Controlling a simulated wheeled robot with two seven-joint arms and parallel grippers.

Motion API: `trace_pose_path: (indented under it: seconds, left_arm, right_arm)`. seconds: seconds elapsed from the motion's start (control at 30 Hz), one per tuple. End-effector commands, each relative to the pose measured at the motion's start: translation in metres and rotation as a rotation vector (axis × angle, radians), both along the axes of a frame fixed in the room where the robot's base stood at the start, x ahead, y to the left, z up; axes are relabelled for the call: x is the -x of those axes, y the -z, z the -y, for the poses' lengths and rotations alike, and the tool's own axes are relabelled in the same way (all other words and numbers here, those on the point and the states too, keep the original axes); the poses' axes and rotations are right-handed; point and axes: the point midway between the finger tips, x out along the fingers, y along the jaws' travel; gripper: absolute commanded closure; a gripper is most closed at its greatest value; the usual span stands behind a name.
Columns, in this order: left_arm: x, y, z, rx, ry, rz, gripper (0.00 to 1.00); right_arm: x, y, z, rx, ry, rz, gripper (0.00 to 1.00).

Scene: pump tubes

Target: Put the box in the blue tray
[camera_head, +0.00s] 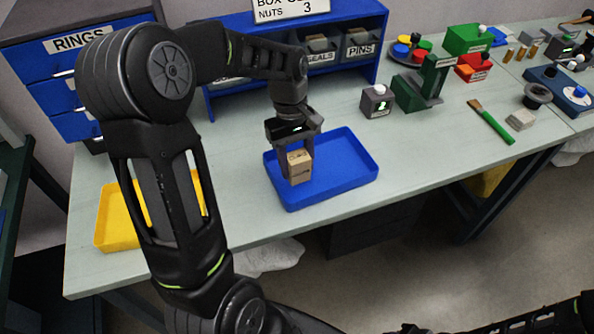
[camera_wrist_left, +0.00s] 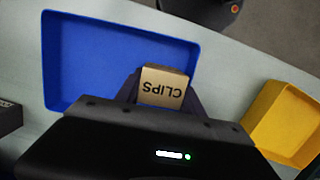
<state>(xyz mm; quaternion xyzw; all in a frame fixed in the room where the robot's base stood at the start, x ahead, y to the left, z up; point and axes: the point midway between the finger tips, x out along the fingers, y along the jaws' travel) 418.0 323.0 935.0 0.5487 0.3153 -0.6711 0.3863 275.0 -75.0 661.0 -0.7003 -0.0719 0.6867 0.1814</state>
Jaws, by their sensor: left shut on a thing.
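The box is a small tan carton (camera_head: 300,169). In the left wrist view the box (camera_wrist_left: 163,86) shows the word CLIPS, upside down. My left gripper (camera_head: 295,160) is shut on the box and points down over the left part of the blue tray (camera_head: 345,168). The blue tray also shows in the left wrist view (camera_wrist_left: 90,55), with its floor otherwise empty. I cannot tell whether the box touches the tray floor. The fingers are partly hidden by the box. My right gripper is not in view.
A yellow tray (camera_head: 118,232) stands at the left, partly behind my left arm. A blue shelf with bins marked PINS (camera_head: 361,50) stands behind. A grey block (camera_head: 377,101), a green fixture (camera_head: 420,88) and a green-handled brush (camera_head: 492,123) lie to the right. The table front right of the tray is clear.

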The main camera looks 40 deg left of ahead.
Motion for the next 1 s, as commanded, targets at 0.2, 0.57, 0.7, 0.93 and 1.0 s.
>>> trace_pose_path:
  seconds: [0.2,0.57,0.7,0.93,1.0]
  left_arm:
    - [0.001,0.028,0.000,0.001,0.001,-0.004,0.97]
    - [0.000,0.035,0.000,0.001,0.000,-0.001,0.97]
    - [0.000,0.036,0.000,0.001,0.000,-0.001,0.50]
    - [0.000,0.036,0.000,0.001,0.000,-0.001,0.33]
    - [0.000,0.036,0.000,0.001,0.000,-0.001,0.33]
  right_arm:
    - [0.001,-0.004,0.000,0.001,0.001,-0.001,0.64]
    - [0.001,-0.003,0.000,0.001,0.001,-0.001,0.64]
    - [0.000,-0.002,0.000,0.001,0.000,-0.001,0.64]
    - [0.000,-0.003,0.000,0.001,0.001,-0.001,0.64]
    - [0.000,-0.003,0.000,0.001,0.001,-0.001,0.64]
